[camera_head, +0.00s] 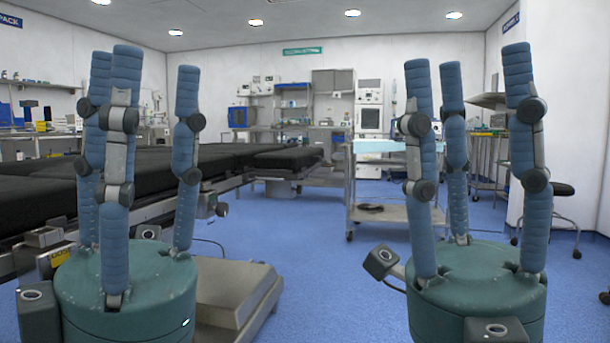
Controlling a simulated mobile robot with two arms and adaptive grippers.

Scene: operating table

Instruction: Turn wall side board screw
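A long operating table with black pads (254,160) runs from the left to the middle of the view. A metal side rail lies along its near edge. A small dark knob (221,209) sticks out at the rail's end, just right of my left gripper; I cannot tell whether it is the side board screw. My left gripper (143,75) points up in front of the table, its blue fingers spread and empty, hiding part of the table. My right gripper (468,70) also points up, open and empty, in front of the trolley on the right.
A metal table base (232,300) stands on the floor behind my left gripper. A steel trolley with a light blue top (378,146) stands at centre right. A wheeled stool (561,189) is at the far right. Blue floor (300,270) is free between my grippers.

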